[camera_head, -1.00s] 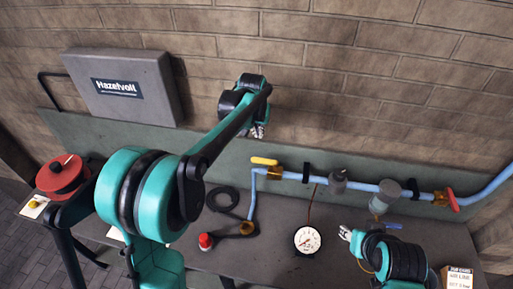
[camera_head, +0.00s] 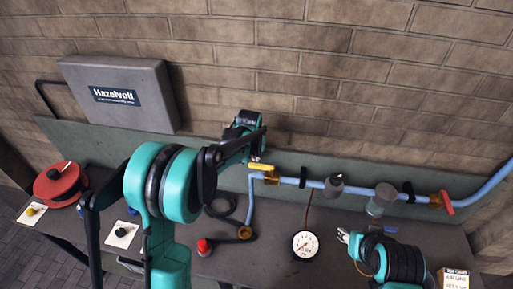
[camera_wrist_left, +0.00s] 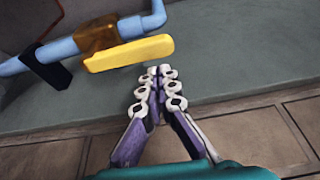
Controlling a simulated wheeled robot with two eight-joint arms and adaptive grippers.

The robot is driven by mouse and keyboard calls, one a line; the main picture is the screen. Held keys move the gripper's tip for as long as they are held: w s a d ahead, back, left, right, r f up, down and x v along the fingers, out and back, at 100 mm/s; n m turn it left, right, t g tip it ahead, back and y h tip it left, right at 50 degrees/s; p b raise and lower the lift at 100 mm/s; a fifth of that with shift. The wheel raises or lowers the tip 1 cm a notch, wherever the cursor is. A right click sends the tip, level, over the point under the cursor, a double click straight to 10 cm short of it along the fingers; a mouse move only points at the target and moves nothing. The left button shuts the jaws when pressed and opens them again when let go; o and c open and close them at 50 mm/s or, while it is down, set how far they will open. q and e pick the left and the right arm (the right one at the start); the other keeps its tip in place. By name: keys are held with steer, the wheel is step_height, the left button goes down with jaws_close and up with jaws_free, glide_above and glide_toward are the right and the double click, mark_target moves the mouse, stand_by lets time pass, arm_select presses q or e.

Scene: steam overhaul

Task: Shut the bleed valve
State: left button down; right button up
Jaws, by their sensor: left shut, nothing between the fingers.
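No label marks the bleed valve. A brass valve body (camera_head: 271,177) with a yellow lever (camera_head: 261,167) sits at the left end of the blue pipe. In the left wrist view the yellow lever (camera_wrist_left: 130,53) lies roughly along the pipe, over the brass body (camera_wrist_left: 96,36). My left gripper (camera_head: 254,158) is just above and behind the lever. Its fingers (camera_wrist_left: 160,73) are shut and empty, with the tips close to the lever's free end; I cannot tell if they touch. My right gripper (camera_head: 343,236) is low on the right, beside the gauge, its fingers too small to read.
The blue pipe (camera_head: 316,184) runs right to a red-handled valve (camera_head: 446,202). A blue handle (camera_head: 391,229) sits under a bowl-shaped fitting (camera_head: 378,206). A round gauge (camera_head: 305,244), a red knob (camera_head: 204,246) and a small box (camera_head: 453,279) are on the bench.

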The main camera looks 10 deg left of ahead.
arm_select(q)
steer(key=shift+s, duration=0.5)
steer(key=shift+w, duration=0.15)
steer(key=shift+s, duration=0.2)
